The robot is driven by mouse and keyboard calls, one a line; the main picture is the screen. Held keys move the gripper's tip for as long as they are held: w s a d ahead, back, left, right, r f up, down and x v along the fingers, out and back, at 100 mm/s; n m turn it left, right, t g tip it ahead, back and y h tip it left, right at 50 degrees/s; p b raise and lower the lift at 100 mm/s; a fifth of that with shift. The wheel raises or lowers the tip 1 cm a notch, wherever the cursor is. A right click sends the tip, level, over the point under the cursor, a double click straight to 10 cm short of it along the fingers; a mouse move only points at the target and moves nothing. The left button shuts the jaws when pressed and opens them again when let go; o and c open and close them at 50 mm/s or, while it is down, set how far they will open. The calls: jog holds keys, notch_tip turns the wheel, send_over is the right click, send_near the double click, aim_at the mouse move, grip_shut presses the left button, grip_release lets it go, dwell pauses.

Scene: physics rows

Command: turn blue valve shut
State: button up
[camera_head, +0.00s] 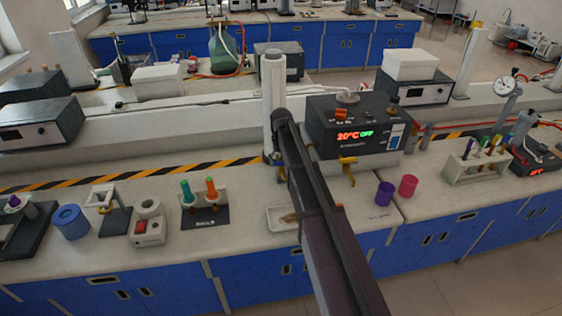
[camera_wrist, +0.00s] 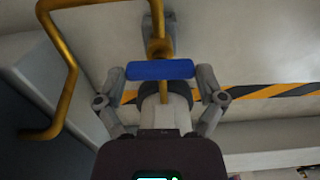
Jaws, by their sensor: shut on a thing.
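The blue valve handle (camera_wrist: 150,70) is a short bar lying crosswise in the wrist view, over a brass pipe (camera_wrist: 158,20) fixed to the pale surface. My gripper (camera_wrist: 162,76) has one finger at each end of the bar and is shut on it. In the head view, my arm covers the gripper and the blue valve. A yellow tap (camera_head: 347,172) shows just right of my arm there.
A larger bent brass pipe (camera_wrist: 72,75) stands close left of my gripper, beside a dark box. Purple (camera_head: 384,193) and red (camera_head: 408,186) cups stand on the bench further right.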

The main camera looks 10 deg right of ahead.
jog(key=o, duration=0.8)
jog(key=shift+n, duration=0.4)
